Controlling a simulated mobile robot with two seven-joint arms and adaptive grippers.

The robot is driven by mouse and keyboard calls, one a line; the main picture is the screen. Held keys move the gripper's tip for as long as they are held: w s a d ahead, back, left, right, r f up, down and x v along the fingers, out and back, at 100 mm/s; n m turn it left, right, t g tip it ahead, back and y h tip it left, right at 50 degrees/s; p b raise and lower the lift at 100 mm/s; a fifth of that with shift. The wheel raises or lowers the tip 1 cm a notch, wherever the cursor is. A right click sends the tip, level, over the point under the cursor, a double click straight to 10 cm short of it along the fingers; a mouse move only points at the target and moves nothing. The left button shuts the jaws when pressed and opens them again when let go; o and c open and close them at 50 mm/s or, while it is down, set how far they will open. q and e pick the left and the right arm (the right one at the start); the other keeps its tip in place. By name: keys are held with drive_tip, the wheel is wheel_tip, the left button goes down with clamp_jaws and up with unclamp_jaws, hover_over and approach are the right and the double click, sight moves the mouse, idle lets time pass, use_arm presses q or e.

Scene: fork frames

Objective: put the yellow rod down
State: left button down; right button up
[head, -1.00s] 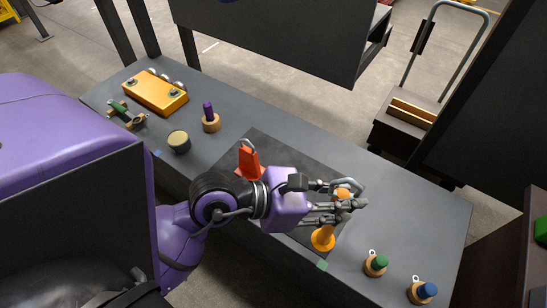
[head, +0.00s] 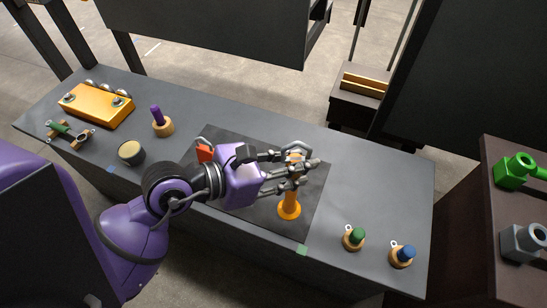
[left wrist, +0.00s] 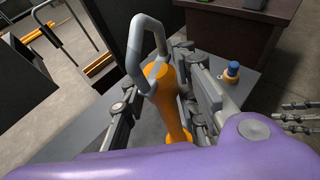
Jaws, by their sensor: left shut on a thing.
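The yellow rod (head: 292,190) looks orange in the pictures, with a round disc at its foot and a grey loop at its top. My left gripper (head: 302,170) is shut on its upper part, below the loop. The rod looks roughly upright over the dark mat (head: 314,190); I cannot tell whether its disc touches the mat. At the right edge of that view, my right gripper (left wrist: 297,118) shows partly, fingers apart and empty.
A red piece (head: 205,152) is mostly hidden behind my left wrist. Green (head: 354,238) and blue (head: 402,255) knobs stand at the right on the grey bench (head: 380,180).

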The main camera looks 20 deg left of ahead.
use_arm(q)
drive_tip(key=w+a+f, duration=0.6)
drive_tip(key=w+f, duration=0.2)
drive_tip(key=f, duration=0.2)
drive_tip(key=shift+w+f+b, duration=0.2)
drive_tip(key=shift+f+b, duration=0.1)
drive_tip(key=shift+b, duration=0.15)
use_arm(e)
drive_tip(key=shift+w+a+f, duration=0.1)
drive_tip(key=shift+w+f, duration=0.1)
drive_tip(key=shift+w, duration=0.05)
use_arm(q)
drive_tip(key=shift+f, duration=0.15)
drive_tip(key=c, duration=1.4)
unclamp_jaws()
use_arm(e)
drive_tip(key=shift+s+f, duration=0.1)
drive_tip(key=shift+f, duration=0.05)
